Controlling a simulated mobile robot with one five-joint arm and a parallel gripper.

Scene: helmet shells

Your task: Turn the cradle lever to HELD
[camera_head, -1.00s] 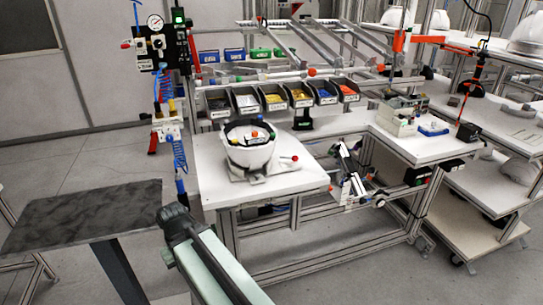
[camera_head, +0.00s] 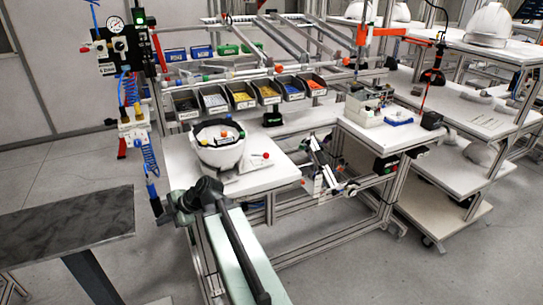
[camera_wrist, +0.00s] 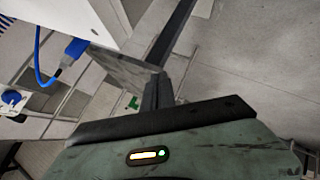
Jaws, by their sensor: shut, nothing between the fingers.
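The cradle lever (camera_head: 266,155) has a red ball knob and stands at the right of the white helmet shell (camera_head: 222,155) on the white bench. The HELD marking is too small to read. The shell sits upright on a light base plate, with small coloured parts in its opening. My arm reaches up from the bottom of the head view and ends at the bench's front left corner, apart from the lever. My gripper (camera_wrist: 158,92) shows in the wrist view as dark fingers, shut and empty, over the floor. The lever is not in the wrist view.
A row of parts bins (camera_head: 240,97) stands behind the helmet. A blue coiled hose and tool (camera_head: 150,160) hang left of the bench, near my arm. A dark-topped table (camera_head: 70,230) is at the left. The bench right of the lever is mostly clear.

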